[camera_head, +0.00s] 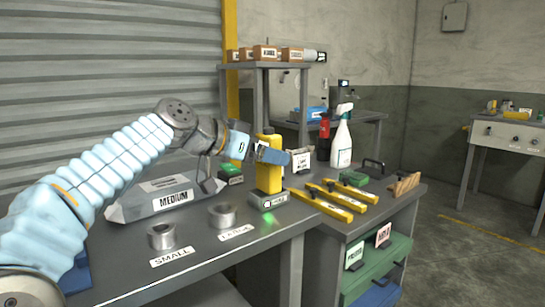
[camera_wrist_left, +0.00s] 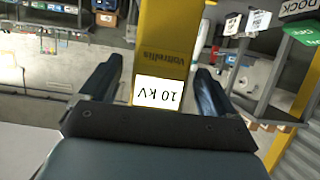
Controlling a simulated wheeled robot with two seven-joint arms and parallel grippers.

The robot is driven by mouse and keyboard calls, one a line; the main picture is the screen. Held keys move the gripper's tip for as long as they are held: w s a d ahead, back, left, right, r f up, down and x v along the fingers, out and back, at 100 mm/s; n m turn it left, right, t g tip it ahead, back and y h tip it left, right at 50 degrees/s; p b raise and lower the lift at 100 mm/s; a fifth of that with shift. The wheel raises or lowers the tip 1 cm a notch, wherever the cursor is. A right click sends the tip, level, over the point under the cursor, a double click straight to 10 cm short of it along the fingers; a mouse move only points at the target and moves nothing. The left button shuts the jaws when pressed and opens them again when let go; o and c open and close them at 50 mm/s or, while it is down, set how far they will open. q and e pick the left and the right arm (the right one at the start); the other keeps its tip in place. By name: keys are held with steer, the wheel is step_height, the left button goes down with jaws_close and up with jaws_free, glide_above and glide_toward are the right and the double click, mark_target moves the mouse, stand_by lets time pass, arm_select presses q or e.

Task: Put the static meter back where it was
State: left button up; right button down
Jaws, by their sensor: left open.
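The yellow static meter (camera_head: 269,176) stands upright in a small grey dock (camera_head: 268,201) near the bench's back right, with a green glow on the bench in front of it. My left gripper (camera_head: 268,153) is at the meter's upper part. In the left wrist view the meter (camera_wrist_left: 163,45), with a white "10 kV" label, lies between the spread fingers of my left gripper (camera_wrist_left: 157,85). Gaps show on both sides, so the jaws are open around it. The gripper and wrist hide part of the meter in the head view. My right gripper is out of view.
Several yellow tools (camera_head: 330,201) lie right of the dock. A grey "MEDIUM" block (camera_head: 165,198) and two metal rings (camera_head: 223,215) are to its left. A white spray bottle (camera_head: 341,140) and red bottle (camera_head: 324,138) stand behind. A shelf (camera_head: 275,65) rises at the back.

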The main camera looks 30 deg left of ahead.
arm_select(q)
steer(key=v, duration=0.9)
steer(key=shift+s, duration=0.1)
